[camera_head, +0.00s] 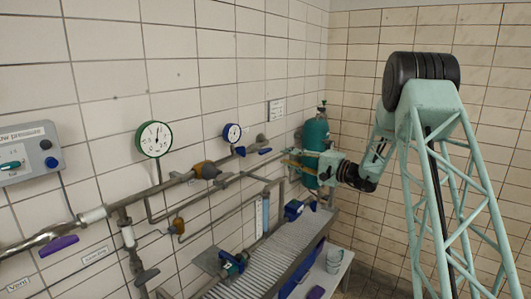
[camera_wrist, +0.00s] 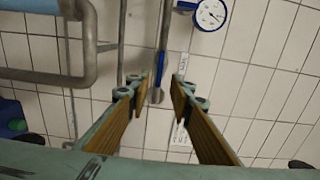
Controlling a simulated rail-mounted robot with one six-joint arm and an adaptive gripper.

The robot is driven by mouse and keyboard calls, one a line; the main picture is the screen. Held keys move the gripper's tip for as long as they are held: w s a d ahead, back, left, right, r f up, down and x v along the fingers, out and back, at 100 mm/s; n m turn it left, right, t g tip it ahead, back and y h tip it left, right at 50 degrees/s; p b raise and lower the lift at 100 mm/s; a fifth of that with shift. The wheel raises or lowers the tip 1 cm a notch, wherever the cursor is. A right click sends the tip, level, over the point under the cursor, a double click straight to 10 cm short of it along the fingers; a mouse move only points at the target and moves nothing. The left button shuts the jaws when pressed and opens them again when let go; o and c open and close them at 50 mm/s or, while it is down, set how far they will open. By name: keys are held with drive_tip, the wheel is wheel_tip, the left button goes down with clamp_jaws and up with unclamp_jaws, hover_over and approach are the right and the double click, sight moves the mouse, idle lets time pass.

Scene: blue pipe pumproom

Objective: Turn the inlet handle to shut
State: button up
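A blue lever handle (camera_head: 265,151) sits on the wall pipe to the right of a small blue-rimmed gauge (camera_head: 232,133). I cannot read a label naming it as the inlet handle. In the wrist view a narrow blue handle (camera_wrist: 156,86) shows on a grey pipe, between and beyond my fingertips, with the gauge (camera_wrist: 210,14) above right. My gripper (camera_wrist: 163,88) is open, its tan-padded fingers apart on either side of the handle's line. Nothing is clearly held; contact cannot be told. In the head view my gripper (camera_head: 289,160) points left toward the wall, near the handle.
A green cylinder (camera_head: 315,140) stands in the corner behind my gripper. A grey slatted conveyor (camera_head: 262,265) is below. A green-rimmed gauge (camera_head: 154,139), a purple handle (camera_head: 58,245) and a control box (camera_head: 27,152) are on the left. A thick pipe (camera_wrist: 40,77) crosses the wrist view's upper left.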

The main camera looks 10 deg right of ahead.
sight(266, 150)
drive_tip(key=p+x, duration=0.1)
drive_tip(key=x, duration=1.1)
drive_tip(key=shift+p, duration=0.35)
clamp_jaws()
